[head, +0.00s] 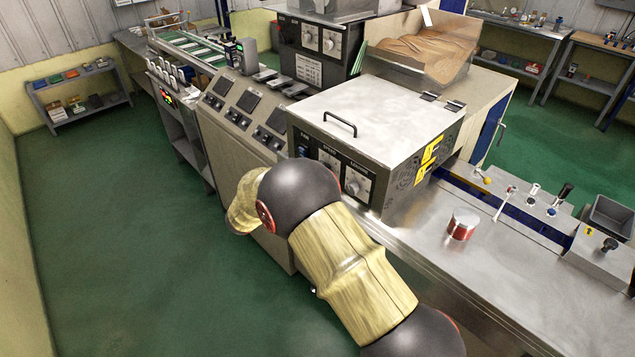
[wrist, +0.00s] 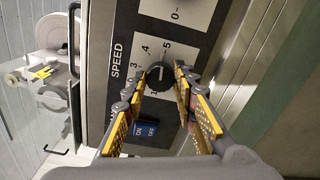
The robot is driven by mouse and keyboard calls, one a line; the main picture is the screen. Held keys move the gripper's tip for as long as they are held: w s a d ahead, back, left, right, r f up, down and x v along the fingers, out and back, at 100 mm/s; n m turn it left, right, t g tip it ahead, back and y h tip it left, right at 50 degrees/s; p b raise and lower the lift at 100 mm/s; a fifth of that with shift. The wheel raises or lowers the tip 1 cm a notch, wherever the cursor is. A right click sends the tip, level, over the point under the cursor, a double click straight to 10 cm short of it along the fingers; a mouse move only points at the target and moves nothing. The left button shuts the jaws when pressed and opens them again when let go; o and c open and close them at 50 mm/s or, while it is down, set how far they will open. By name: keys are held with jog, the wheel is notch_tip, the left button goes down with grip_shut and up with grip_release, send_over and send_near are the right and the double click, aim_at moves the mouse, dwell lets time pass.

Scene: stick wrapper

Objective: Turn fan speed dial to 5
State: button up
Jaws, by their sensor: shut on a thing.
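The fan speed dial (wrist: 158,74) is a black knob on a white scale plate marked SPEED. In the wrist view the numbers 3, 4 and 5 show above it, with 5 at the upper right. My gripper (wrist: 161,80) has its yellow-padded fingers on either side of the knob, shut on it. The knob's lower part and the rest of the scale are partly hidden, and I cannot tell exactly which number it points to. In the head view my gripper is hidden behind my own arm.
A blue ON/OFF switch (wrist: 146,129) sits just below the dial in the wrist view. In the head view the metal machine box (head: 375,130) has a black handle (head: 340,122) on its lid. The green floor (head: 110,220) at left is clear.

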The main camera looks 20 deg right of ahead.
jog(key=shift+f+m+b, duration=0.2)
jog(key=shift+m+b, duration=0.4)
jog(key=shift+b, duration=0.1)
jog(key=shift+r, duration=0.1)
jog(key=o, duration=1.1)
jog(key=shift+o, duration=0.3)
jog(key=v, duration=1.2)
jog(key=shift+s, duration=0.1)
